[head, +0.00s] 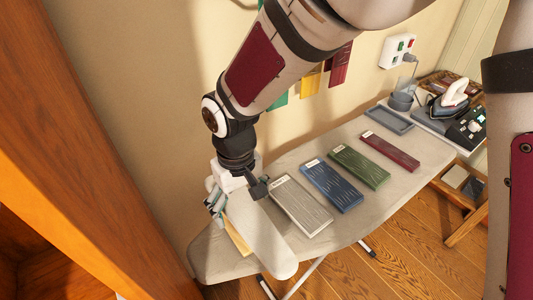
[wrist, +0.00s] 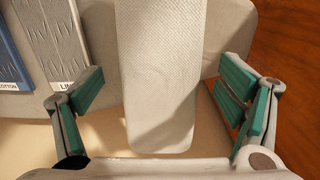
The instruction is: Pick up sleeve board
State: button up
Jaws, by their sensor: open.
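The sleeve board (head: 265,243) is a long, pale padded board with a rounded end. It is at the near left end of the ironing board (head: 213,255), with a light wooden part (head: 238,240) showing under its left side. My gripper (head: 217,203) is over its far end in the head view. In the wrist view, my gripper (wrist: 162,92) is open, with a teal-padded finger on each side of the sleeve board (wrist: 158,60). Gaps show between the board and both fingers. The sleeve board's underside is mostly hidden.
A grey sample panel (head: 301,205) lies close right of the sleeve board, then blue (head: 332,187), green (head: 359,167) and red (head: 390,151) panels. A grey tray (head: 389,120) and an iron (head: 450,103) are farther back. A wooden post (head: 75,150) stands at left, and the wall is behind.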

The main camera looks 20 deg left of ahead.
jog(key=shift+f, duration=0.9)
jog(key=c, duration=1.8)
jog(key=shift+r, duration=0.1)
